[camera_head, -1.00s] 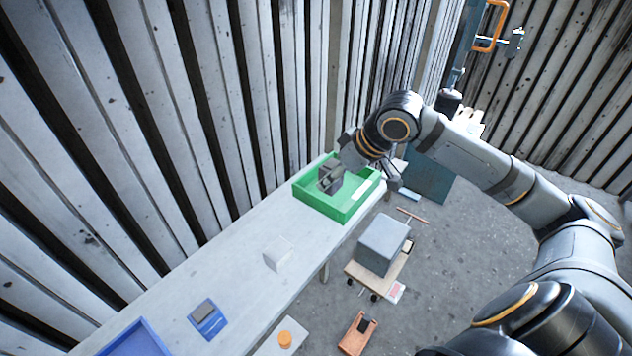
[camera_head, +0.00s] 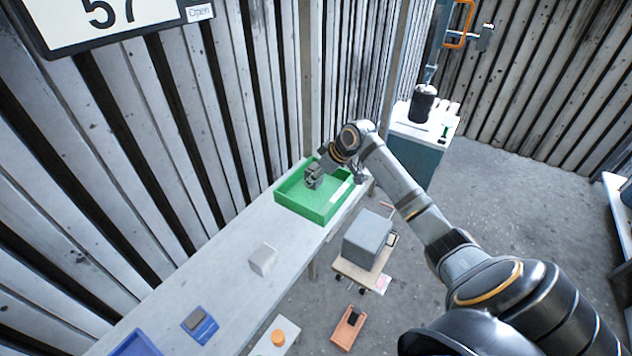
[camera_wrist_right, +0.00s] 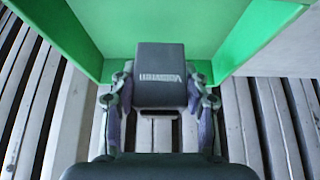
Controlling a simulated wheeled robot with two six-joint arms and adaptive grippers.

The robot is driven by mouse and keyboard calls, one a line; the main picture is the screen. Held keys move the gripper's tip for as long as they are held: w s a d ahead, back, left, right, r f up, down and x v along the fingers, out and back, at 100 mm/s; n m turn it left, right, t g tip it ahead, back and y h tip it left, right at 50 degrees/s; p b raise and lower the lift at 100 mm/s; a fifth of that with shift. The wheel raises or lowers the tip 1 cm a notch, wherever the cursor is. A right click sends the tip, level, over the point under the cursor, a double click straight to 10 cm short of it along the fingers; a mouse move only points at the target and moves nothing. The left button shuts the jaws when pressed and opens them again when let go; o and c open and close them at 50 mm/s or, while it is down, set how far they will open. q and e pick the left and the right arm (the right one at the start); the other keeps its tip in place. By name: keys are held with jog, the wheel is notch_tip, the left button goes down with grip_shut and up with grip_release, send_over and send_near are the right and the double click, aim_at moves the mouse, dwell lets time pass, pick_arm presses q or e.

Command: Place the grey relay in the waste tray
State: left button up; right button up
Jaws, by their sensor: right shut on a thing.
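The waste tray is the green open tray (camera_head: 320,212) at the far end of the long table; its green walls also fill the top of the right wrist view (camera_wrist_right: 60,25). My right gripper (camera_head: 313,178) is over the tray, toward its back left side. In the right wrist view (camera_wrist_right: 162,90) its two fingers close on the sides of a dark grey block with white lettering, the grey relay (camera_wrist_right: 160,62). Whether the relay touches the tray floor cannot be told. My left gripper is not in view.
A pale block (camera_head: 263,259) and a blue holder with a dark piece (camera_head: 200,325) are on the table. A large grey box (camera_head: 367,238) stands on a low cart beside it. A plank wall runs behind the table.

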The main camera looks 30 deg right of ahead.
aim_at(320, 180)
notch_tip(320, 180, down, 3)
jog(key=shift+w+f+p, duration=0.1)
jog(key=shift+w+p, duration=0.05)
jog(key=shift+p, duration=0.75)
jog(key=shift+d+f, duration=0.1)
jog(key=shift+f, duration=0.05)
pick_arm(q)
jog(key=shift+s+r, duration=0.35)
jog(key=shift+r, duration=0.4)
pick_arm(e)
jog(key=shift+f, duration=0.1)
jog(key=o, duration=1.2)
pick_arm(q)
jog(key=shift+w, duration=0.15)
